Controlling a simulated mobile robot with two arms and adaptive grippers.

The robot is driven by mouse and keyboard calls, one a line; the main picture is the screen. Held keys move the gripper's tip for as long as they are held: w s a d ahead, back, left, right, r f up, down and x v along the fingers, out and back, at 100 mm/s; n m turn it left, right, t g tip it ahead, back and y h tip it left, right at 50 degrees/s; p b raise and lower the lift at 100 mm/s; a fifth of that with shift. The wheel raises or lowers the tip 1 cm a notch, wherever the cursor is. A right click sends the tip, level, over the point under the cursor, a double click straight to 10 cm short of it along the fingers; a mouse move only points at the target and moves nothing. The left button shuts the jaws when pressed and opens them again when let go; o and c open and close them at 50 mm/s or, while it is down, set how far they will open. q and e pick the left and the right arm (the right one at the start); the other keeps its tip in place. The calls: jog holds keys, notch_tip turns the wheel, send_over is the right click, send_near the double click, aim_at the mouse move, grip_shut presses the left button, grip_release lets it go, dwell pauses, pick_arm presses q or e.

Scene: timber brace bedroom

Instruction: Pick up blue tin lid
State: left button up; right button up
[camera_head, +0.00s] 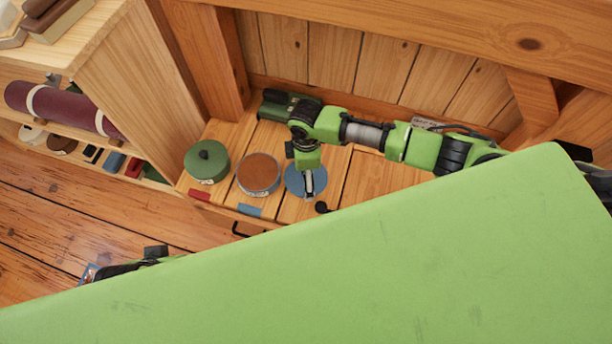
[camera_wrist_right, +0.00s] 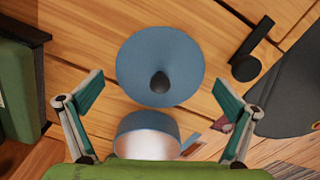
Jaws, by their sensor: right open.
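The blue tin lid (camera_head: 293,183) lies flat on the wooden bench top. In the right wrist view the blue lid (camera_wrist_right: 160,45) shows a dark round knob (camera_wrist_right: 159,83) at its middle. My right gripper (camera_head: 309,187) points down over the lid. In its wrist view the right gripper (camera_wrist_right: 160,95) is open, with its fingers apart on either side and nothing between them. In the head view the gripper hides part of the lid. Dark parts of my left gripper (camera_head: 125,267) show at the lower left, mostly hidden behind my green body.
An open blue tin (camera_wrist_right: 147,122) stands beside the lid; this tin (camera_head: 258,190) is left of it in the head view. A green lidded tin (camera_head: 207,165) stands farther left. A timber brace (camera_head: 206,60) rises behind.

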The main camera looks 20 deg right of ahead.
grip_shut()
jog(key=shift+s, duration=0.1)
dwell(0.3)
jog(key=shift+r, duration=0.15)
